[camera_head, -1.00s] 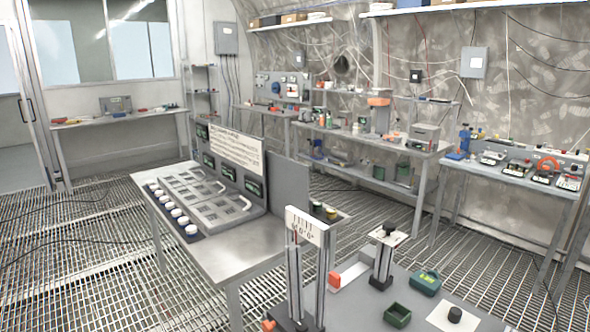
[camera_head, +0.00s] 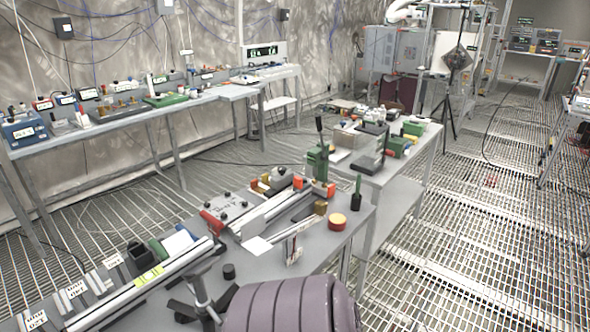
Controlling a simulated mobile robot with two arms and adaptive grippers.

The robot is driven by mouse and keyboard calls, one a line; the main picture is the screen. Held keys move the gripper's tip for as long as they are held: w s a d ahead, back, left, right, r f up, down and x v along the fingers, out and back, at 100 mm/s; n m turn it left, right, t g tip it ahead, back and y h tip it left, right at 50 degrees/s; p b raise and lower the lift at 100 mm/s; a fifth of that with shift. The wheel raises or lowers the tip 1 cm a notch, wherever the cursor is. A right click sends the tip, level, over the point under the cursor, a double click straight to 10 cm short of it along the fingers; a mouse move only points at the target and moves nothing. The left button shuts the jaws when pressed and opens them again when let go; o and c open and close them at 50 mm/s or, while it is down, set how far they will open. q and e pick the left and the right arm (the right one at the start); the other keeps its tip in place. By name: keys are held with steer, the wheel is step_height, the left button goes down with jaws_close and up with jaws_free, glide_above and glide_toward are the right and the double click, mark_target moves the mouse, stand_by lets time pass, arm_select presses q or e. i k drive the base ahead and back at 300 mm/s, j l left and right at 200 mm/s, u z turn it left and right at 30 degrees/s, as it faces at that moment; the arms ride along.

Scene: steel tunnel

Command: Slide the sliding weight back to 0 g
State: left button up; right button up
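I cannot make out the sliding weight or a 0 g mark for certain in the head view. A long pale rail (camera_head: 130,293) with a yellow-green block (camera_head: 150,277) on it lies along the bench at the lower left. Small plates with dark markings (camera_head: 75,290) lie beside it, too small to read.
Grated floor (camera_head: 470,240) lies open at right.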

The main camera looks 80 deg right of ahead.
mark_target(320, 206)
steer(key=z, duration=0.45)
steer(key=j+z, duration=0.1)
steer(key=z, duration=0.8)
steer(key=k+z, duration=0.1)
steer(key=z, duration=1.2)
steer(key=k, duration=0.05)
